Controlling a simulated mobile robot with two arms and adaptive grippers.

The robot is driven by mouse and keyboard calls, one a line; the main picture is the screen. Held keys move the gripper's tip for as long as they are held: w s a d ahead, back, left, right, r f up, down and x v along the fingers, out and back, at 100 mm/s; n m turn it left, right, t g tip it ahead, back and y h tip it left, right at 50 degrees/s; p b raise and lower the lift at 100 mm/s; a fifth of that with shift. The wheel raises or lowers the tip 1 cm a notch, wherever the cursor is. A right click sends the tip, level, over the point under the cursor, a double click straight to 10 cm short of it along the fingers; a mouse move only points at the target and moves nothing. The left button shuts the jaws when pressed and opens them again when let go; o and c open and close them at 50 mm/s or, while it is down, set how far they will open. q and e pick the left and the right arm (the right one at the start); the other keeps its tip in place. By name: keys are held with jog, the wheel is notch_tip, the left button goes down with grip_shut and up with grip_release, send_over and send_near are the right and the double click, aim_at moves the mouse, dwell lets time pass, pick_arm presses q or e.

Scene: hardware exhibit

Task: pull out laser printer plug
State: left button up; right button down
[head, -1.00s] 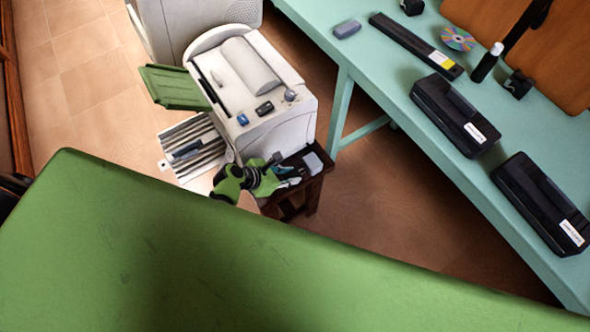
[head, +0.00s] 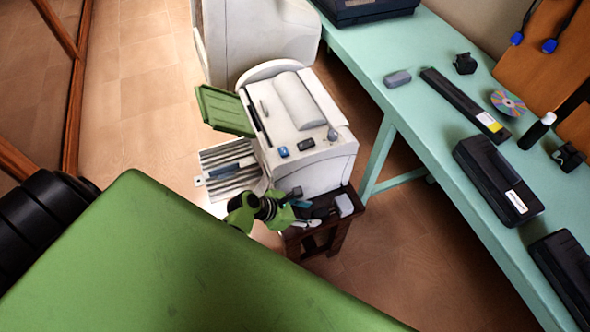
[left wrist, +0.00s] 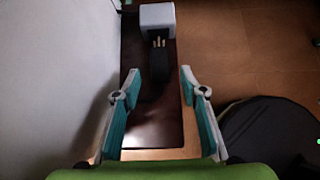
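The white laser printer (head: 310,150) stands on a small dark brown stand (head: 330,238). A pale grey block (head: 345,204), like a socket, sits on the stand beside the printer, and also shows in the left wrist view (left wrist: 157,20). A black plug (left wrist: 159,66) lies in front of it, its metal prongs showing at the block's edge. I cannot tell whether their tips are inside. My left gripper (head: 311,214) is low over the stand. In the left wrist view it (left wrist: 159,74) is open, teal-lined fingers either side of the plug, apart from it. My right gripper is not in view.
A teal table (head: 400,110) on the right holds black cartridges (head: 497,180), a disc (head: 508,103) and a bottle (head: 537,131). The printer's green flap (head: 224,110) sticks out left. Another white machine (head: 262,40) stands behind. Wooden floor is open between stand and table.

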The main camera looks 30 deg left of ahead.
pick_arm(q)
jog(key=v, duration=0.7)
jog(key=shift+s, duration=0.15)
